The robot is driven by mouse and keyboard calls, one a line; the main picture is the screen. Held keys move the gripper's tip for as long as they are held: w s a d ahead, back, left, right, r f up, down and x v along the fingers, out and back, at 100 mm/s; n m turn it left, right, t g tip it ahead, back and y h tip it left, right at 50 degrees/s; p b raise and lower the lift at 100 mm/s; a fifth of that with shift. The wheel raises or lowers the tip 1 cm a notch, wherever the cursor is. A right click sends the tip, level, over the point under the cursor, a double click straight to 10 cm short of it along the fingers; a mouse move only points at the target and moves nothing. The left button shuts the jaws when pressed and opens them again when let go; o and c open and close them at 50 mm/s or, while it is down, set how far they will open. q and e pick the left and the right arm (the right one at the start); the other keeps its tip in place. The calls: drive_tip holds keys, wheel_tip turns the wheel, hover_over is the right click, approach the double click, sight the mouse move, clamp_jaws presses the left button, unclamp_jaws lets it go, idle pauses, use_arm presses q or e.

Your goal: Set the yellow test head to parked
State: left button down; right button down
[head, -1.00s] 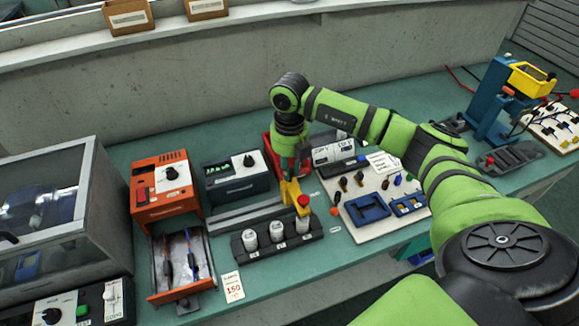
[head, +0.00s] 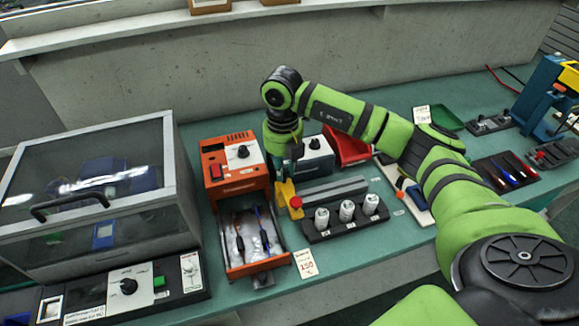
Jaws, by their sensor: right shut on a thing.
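The yellow test head (head: 287,192) is a small yellow block with a red knob on its front. It is at the left end of a grey rail (head: 340,189), left of the black rack (head: 345,229) that holds three white cylinders. My right gripper (head: 290,172) comes down from above and is shut on the upper part of the test head; its fingertips are partly hidden by the arm. My left gripper is out of view.
Just left is an orange unit (head: 233,169) with its drawer (head: 231,268) pulled open. A clear-lidded cabinet (head: 95,180) stands further left. A dark instrument (head: 314,163) and a red bin (head: 349,147) are behind the rail. A 150 card (head: 305,263) lies in front.

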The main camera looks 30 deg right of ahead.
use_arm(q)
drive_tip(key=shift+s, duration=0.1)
use_arm(e)
drive_tip(key=shift+a, duration=0.15)
drive_tip(key=c, duration=1.1)
unclamp_jaws()
drive_tip(key=shift+c, duration=0.2)
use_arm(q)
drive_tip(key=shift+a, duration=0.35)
use_arm(e)
drive_tip(key=shift+a, duration=0.15)
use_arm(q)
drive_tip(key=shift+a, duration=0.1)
use_arm(e)
wheel_tip(320, 180, up, 12)
